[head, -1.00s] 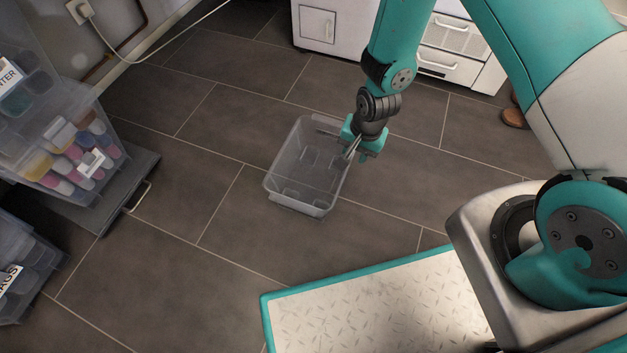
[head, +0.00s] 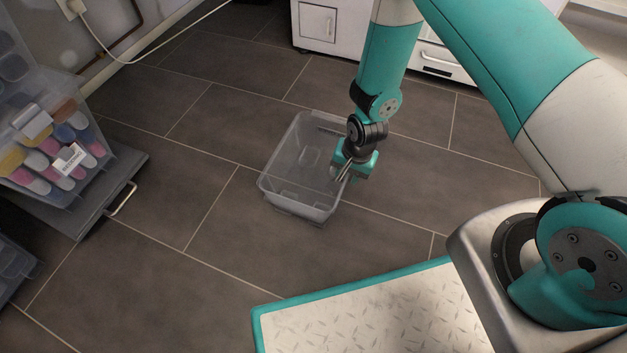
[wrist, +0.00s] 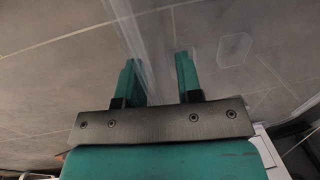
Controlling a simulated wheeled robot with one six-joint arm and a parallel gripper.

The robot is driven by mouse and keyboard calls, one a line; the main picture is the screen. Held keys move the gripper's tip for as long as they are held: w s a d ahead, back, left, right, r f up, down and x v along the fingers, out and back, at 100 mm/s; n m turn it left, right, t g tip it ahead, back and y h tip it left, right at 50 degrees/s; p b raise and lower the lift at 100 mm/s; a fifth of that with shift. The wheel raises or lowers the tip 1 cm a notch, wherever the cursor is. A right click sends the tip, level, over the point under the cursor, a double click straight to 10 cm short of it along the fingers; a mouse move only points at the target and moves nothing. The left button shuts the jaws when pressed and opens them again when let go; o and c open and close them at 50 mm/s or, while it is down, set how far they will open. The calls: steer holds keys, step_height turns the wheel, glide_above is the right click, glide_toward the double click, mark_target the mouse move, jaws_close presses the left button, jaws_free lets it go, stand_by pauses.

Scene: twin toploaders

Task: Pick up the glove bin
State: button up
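A clear, empty-looking plastic bin (head: 290,185) stands on the floor in the middle of the head view; I take it as the glove bin, though no label shows on it. My gripper (head: 345,175) is low at the bin's right side wall, pointing down. In the wrist view my gripper (wrist: 158,62) has its two teal fingers apart, with the see-through wall of the bin (wrist: 148,40) running between them. The gap between the fingers is still wide. Exact contact with the wall is hard to tell because the plastic is transparent.
Clear bins of coloured items (head: 60,150) stand at the left, above a grey drawer or platform (head: 110,195) with a handle. White cabinets (head: 322,22) stand at the back. The tiled floor around the bin is clear. My own base plate is at the front.

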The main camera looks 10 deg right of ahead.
steer(key=shift+r, duration=0.1)
jaws_close()
